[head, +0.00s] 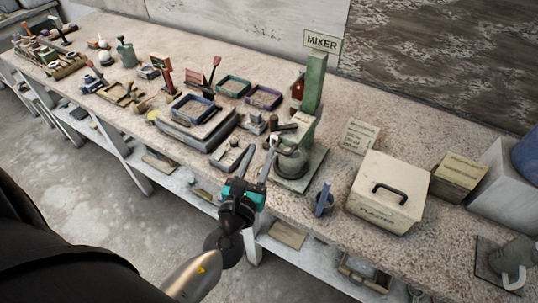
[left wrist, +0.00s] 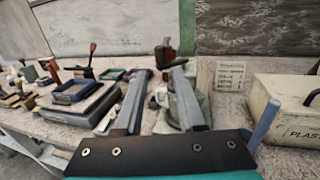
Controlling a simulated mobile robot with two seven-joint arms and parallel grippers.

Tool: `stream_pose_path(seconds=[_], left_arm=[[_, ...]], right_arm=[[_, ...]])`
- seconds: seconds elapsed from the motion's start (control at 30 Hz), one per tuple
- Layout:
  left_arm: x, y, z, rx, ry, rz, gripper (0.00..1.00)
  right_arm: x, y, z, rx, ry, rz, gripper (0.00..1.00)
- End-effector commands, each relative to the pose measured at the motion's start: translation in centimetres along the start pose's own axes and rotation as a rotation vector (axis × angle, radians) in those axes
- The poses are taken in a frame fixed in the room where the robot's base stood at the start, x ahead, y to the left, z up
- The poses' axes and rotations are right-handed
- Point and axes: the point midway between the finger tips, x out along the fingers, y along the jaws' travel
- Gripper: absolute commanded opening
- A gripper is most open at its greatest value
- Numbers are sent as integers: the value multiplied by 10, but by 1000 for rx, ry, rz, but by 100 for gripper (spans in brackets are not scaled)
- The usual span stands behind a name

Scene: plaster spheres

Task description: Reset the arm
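My left arm comes in from the bottom of the head view, and its gripper (head: 258,158) with a teal body reaches over the front edge of the bench. In the left wrist view the two grey fingers of the left gripper (left wrist: 160,78) stand well apart, with nothing visibly held between them. My right gripper is not in view.
The green mixer post (head: 314,85) stands behind the bowl. A plaster box (head: 388,190) and a blue upright tool (head: 323,199) are to the right. Trays and tools, including a blue-rimmed tray (head: 192,110), crowd the bench (head: 430,250) to the left. Open floor lies in front.

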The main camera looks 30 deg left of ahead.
Motion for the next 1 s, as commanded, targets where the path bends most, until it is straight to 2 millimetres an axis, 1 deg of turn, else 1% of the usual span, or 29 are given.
stream_pose_path(seconds=[0.3, 0.37, 0.43, 0.47, 0.57, 0.6, 0.67, 0.7, 0.77, 0.8, 0.87, 0.9, 0.97, 1.0], left_arm=[[0, 0, -2, -5, 4, 0, 39], [-1, 0, -11, -29, 23, 1, 39], [-2, 0, -34, -95, 71, 5, 39], [-3, 1, -48, -138, 100, 10, 39], [-12, 2, -112, -338, 236, 46, 39], [-19, 3, -142, -433, 300, 73, 39], [-32, 4, -186, -582, 392, 127, 39], [-41, 5, -213, -677, 449, 168, 39], [-57, 7, -251, -819, 526, 241, 39], [-70, 8, -276, -911, 575, 298, 39], [-90, 10, -313, -1051, 640, 396, 39], [-106, 11, -336, -1143, 680, 469, 39], [-130, 13, -370, -1281, 729, 592, 39], [-147, 14, -391, -1371, 753, 682, 39]], right_arm=[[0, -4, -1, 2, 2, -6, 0], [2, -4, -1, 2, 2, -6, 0], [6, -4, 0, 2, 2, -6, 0], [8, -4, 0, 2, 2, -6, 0], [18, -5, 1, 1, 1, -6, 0], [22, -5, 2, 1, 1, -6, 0], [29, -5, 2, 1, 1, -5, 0], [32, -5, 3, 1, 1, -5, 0], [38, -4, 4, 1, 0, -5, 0], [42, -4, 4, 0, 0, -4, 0], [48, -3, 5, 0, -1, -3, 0], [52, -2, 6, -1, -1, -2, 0], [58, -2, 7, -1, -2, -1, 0], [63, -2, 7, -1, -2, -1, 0]])
